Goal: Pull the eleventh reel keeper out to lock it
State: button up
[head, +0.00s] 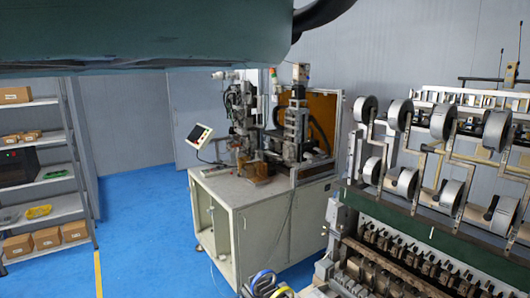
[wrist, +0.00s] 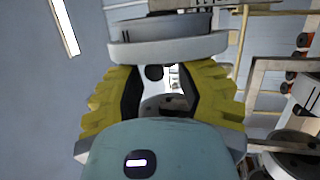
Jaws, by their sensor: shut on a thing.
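In the wrist view my gripper (wrist: 164,78) has its yellow fingers with black pads on either side of a small dark piece, the reel keeper (wrist: 154,72). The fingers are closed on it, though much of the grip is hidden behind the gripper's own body. The pale rim of a reel (wrist: 168,47) lies just beyond the fingertips. The head view shows several silver reels (head: 441,120) with dark keepers on a rack at the right. My gripper is outside the head view, and I cannot tell there which reel is the eleventh.
Metal rack bars (head: 428,150) run between the reels, above the winder's row of mechanisms (head: 400,250). A machine on a pale cabinet (head: 262,225) stands in the middle. Shelves with boxes (head: 40,180) are at the left. Blue floor (head: 140,220) lies open between.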

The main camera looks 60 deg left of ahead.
jog(key=shift+s+d+r, duration=0.2)
jog(key=shift+d+r, duration=0.15)
jog(key=shift+r, duration=0.05)
jog(key=shift+s, duration=0.1)
jog(key=shift+c, duration=0.4)
jog(key=shift+s, duration=0.35)
grip_shut()
jog(key=shift+s, duration=0.6)
jog(key=shift+a, duration=0.1)
grip_release()
jog(key=o, duration=0.4)
jog(key=shift+w+a+f, duration=0.1)
jog(key=shift+c, duration=0.2)
